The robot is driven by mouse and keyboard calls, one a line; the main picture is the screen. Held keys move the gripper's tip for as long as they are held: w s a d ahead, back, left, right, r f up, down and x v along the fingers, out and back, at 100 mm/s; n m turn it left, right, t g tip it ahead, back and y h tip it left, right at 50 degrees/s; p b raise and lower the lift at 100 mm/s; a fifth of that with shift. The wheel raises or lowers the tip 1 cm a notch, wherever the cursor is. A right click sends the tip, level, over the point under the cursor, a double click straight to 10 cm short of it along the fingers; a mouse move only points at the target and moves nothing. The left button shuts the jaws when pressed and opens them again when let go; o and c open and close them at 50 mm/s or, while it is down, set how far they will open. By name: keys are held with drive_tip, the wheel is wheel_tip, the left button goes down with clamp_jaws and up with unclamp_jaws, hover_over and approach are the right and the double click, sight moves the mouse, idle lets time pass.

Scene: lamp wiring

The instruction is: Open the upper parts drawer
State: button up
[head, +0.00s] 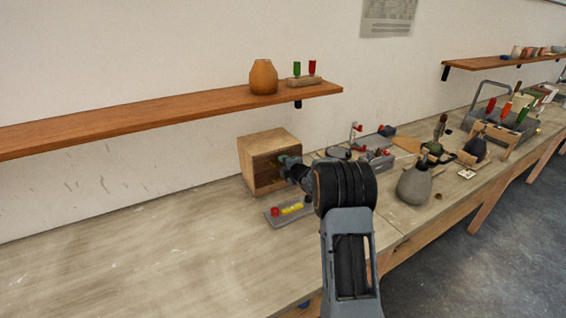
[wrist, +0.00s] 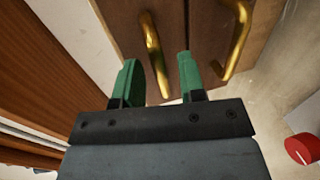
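The small wooden parts cabinet (head: 257,144) stands on the bench against the wall. In the wrist view its front (wrist: 200,25) shows two brass bar handles. The view is turned sideways, with the bench to the right, so the left handle (wrist: 151,50) is the upper drawer's and the right handle (wrist: 238,40) the lower one's. Both drawers look shut. My gripper (wrist: 160,75) is open, its two green fingers on either side of the upper handle's near end with gaps to it. In the head view my gripper (head: 284,161) is at the cabinet front, partly hiding it.
A grey tray (head: 273,218) with a red knob and yellow part lies just in front of the cabinet. A wooden shelf (head: 170,108) with a vase (head: 263,77) hangs above. Tools and a grey flask (head: 414,187) stand to the right. The left bench is clear.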

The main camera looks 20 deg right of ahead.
drive_tip(key=shift+w+f, duration=0.1)
drive_tip(key=shift+w, duration=0.45)
drive_tip(key=shift+c, duration=0.2)
clamp_jaws()
drive_tip(key=shift+s, duration=0.1)
